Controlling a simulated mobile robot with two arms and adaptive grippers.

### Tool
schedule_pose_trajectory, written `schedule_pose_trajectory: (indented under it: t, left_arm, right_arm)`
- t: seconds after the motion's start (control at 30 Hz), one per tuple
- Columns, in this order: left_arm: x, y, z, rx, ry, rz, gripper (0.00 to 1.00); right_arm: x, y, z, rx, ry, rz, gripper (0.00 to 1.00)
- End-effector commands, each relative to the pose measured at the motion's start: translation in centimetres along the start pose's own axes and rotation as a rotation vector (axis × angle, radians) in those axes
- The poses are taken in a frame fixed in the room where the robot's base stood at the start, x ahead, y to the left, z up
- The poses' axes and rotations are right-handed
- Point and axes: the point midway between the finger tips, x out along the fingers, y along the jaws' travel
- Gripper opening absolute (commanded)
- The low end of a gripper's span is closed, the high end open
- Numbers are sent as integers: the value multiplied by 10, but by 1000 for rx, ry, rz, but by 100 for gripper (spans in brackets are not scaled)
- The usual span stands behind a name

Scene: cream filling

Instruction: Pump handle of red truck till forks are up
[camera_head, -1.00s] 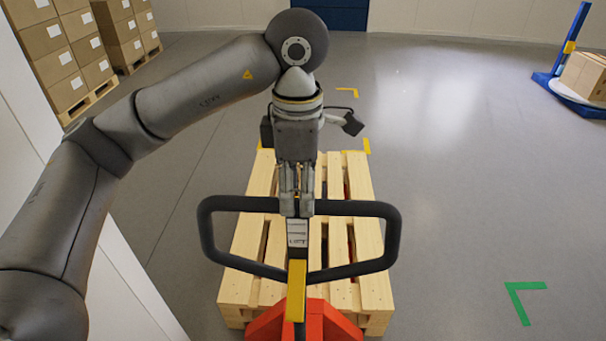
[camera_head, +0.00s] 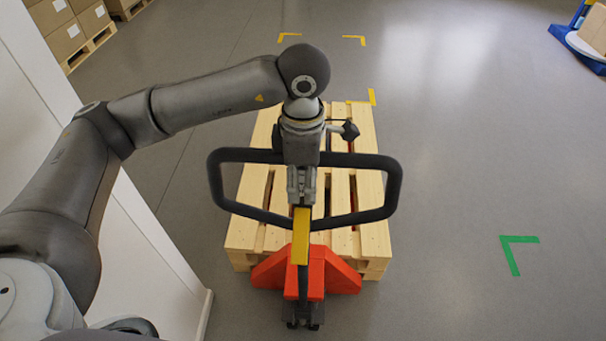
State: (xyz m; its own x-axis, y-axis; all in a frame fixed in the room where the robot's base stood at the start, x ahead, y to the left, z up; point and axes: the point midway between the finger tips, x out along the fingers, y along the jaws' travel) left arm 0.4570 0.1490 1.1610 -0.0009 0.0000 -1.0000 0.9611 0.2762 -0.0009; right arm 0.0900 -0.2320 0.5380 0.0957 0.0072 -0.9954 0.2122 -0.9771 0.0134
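The red truck (camera_head: 335,273) stands at the near end of a wooden pallet (camera_head: 372,240). Its forks are hidden in or under the pallet, so their height cannot be told. The truck's handle (camera_head: 393,185) is a dark loop, with a yellow strip (camera_head: 301,236) running down its middle stem. My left gripper (camera_head: 301,198) reaches down over the middle of the loop. Its fingers look close together on the stem at the loop's centre, and they partly hide it. My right gripper is out of view.
A white panel (camera_head: 150,245) stands close to my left arm. Stacked boxes (camera_head: 62,30) are at the far left. A blue stand with a box (camera_head: 592,40) is at the far right. Yellow and green corner marks (camera_head: 512,250) lie on clear grey floor.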

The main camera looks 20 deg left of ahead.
Motion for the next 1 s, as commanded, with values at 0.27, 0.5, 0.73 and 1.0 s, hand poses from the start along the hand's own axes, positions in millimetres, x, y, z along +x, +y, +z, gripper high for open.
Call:
schedule_pose_trajectory:
  t: [0.27,0.5,0.73,1.0]
  left_arm:
    - [0,0,0,0,0,0,9]
    - [-1,0,0,0,0,0,0]
    - [-1,0,0,0,-1,0,0]
    - [-1,0,0,-1,-1,1,0]
  right_arm:
    - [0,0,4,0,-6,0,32]
    - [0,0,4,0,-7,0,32]
    - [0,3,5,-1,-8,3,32]
    - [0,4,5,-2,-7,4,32]
